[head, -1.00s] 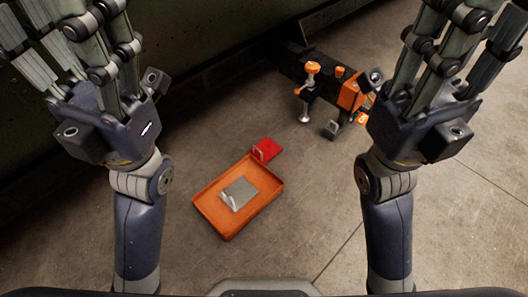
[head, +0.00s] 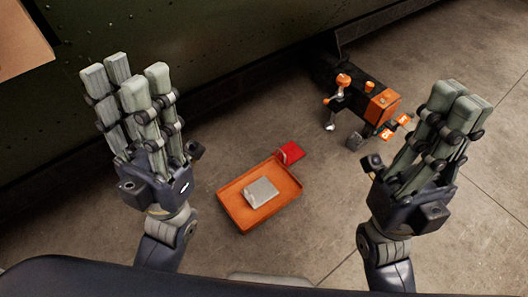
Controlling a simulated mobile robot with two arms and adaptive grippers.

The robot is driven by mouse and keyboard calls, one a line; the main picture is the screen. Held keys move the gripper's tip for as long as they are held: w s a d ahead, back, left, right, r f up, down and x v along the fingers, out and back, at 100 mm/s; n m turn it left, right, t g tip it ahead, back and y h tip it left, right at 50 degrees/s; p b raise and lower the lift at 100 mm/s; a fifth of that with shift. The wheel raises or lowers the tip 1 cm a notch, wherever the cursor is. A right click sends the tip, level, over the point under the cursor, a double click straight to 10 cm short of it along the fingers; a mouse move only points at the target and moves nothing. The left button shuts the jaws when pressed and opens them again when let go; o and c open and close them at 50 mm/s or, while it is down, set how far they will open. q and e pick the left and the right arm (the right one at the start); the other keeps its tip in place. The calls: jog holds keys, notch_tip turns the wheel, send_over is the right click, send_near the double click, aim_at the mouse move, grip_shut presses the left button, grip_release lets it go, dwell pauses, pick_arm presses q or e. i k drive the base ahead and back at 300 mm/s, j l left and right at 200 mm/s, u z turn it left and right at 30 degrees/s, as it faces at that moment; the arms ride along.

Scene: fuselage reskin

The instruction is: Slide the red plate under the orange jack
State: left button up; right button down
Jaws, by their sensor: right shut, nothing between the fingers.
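The plate is apart from the jack. My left gripper (head: 128,85) is raised at the left, fingers extended and spread, empty. My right gripper (head: 458,105) is raised at the right, in front of and right of the jack, its fingers close together and empty.
Orange-marked pieces (head: 397,125) lie right of the jack. A dark green riveted wall (head: 220,40) runs along the back. A brown panel (head: 15,40) shows at top left.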

aim_at(289, 153)
jog(key=i+l+u, duration=0.1)
jog(key=u, duration=0.3)
jog(key=l+u, duration=0.15)
jog(key=u, duration=0.2)
jog(key=i+l+u, duration=0.1)
jog(key=u, duration=0.3)
jog(key=l+u, duration=0.8)
jog(key=l, duration=1.3)
